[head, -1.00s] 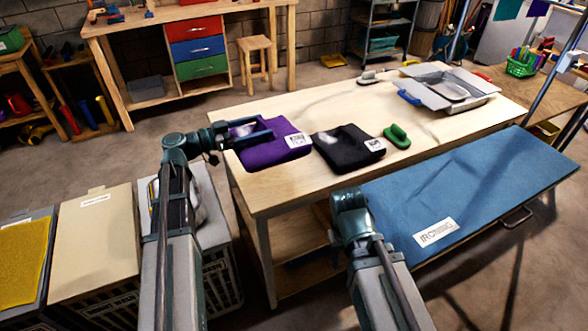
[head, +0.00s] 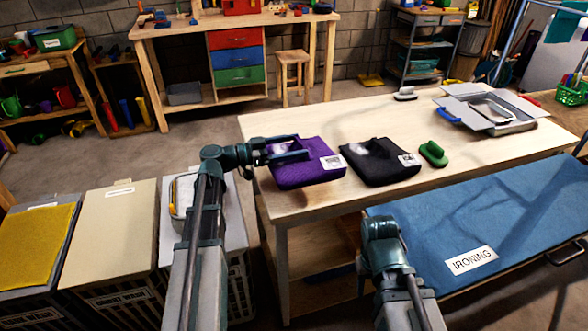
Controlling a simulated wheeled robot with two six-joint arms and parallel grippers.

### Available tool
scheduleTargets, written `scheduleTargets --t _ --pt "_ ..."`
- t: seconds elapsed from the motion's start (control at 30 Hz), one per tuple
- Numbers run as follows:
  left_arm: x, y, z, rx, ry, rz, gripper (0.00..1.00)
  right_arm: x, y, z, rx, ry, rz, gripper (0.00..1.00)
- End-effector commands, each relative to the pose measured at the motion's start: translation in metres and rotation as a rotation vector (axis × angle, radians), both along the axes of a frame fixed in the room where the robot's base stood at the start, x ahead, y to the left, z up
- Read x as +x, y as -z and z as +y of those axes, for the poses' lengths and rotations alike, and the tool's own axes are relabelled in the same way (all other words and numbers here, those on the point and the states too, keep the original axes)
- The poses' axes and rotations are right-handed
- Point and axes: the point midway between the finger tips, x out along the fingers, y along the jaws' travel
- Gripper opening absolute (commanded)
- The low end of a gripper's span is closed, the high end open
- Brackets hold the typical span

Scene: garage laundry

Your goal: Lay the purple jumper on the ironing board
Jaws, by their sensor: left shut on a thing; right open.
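The purple jumper (head: 310,169) is a folded, flat bundle with a white label, lying at the near left part of the wooden table. My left gripper (head: 300,150) reaches in from the left and is shut on the jumper's upper left part. The ironing board (head: 510,208) is a flat blue surface labelled "IRONING", at the right in front of the table, with its top bare. My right arm's wrist shows in front of the board's left end; its gripper fingers are hidden.
A folded black garment (head: 378,172) lies just right of the jumper, with a green brush-like object (head: 433,154) beyond it. A grey tray with flaps (head: 490,108) stands at the table's far right. Lidded bins (head: 115,230) stand at the left.

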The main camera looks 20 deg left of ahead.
Motion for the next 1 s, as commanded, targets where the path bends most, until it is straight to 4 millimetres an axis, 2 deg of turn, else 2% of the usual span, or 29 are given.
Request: scheduleTargets --t 0.03,0.27,0.6,1.0 --pt "0.0 0.006 0.0 -0.002 0.0 -0.001 0.0 0.0 0.006 0.0 0.0 0.0 0.0 0.5" --pt "0.0 0.008 0.0 -0.002 0.0 -0.001 0.0 0.0 0.009 0.0 0.0 0.0 0.0 0.5" --pt "0.0 0.049 0.0 -0.002 0.0 0.0 0.0 0.0 0.05 0.0 0.0 0.0 0.0 0.5" --pt "0.0 0.051 0.0 -0.002 0.0 0.0 0.0 0.0 0.051 0.0 0.0 0.0 0.0 0.5"
